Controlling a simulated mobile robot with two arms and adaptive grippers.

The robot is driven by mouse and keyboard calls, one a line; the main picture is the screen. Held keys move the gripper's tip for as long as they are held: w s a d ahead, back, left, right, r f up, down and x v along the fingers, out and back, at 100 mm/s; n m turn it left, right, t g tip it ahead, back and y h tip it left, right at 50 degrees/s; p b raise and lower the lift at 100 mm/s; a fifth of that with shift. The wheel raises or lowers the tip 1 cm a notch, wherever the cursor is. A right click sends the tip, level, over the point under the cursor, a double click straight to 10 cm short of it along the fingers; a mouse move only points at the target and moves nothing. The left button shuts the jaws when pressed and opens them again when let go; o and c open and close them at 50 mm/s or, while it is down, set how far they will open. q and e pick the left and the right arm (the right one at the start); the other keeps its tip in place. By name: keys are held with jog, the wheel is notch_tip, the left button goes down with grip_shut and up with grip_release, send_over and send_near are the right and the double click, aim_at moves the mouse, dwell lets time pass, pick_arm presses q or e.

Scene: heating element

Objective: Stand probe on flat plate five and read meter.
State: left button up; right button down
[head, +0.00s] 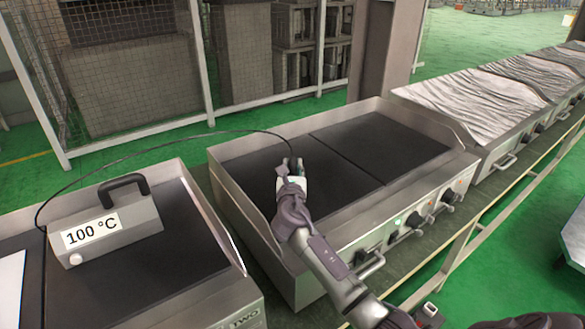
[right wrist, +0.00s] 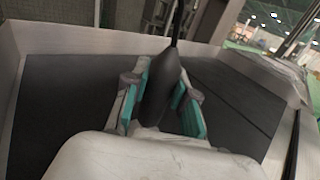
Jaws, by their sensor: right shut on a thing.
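The probe (right wrist: 158,92) is a dark, rounded rod with a cable at its top. My right gripper (right wrist: 160,100) is shut on it, with teal pads on both sides. In the head view my right gripper (head: 292,168) is over the left dark plate (head: 245,175) of the middle griddle, and the probe is mostly hidden. I cannot tell whether its tip touches the plate. The meter (head: 106,228) is a grey box with a black handle, and its label reads 100 °C. It stands on the left griddle, marked TWO. My left gripper is not in view.
A thin black cable (head: 150,142) arcs from the meter to the probe. The middle griddle has a right plate (head: 378,143), raised metal walls and front knobs (head: 415,222) with lit indicators. Wrapped griddles (head: 475,103) stand to the right. A mesh fence (head: 270,60) stands behind.

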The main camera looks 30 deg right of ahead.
jog(key=c, duration=0.9)
grip_release()
jog(key=shift+f, duration=0.1)
jog(key=shift+c, duration=0.2)
jog(key=v, duration=1.2)
jog(key=shift+p, duration=0.35)
jog(key=shift+a, duration=0.1)
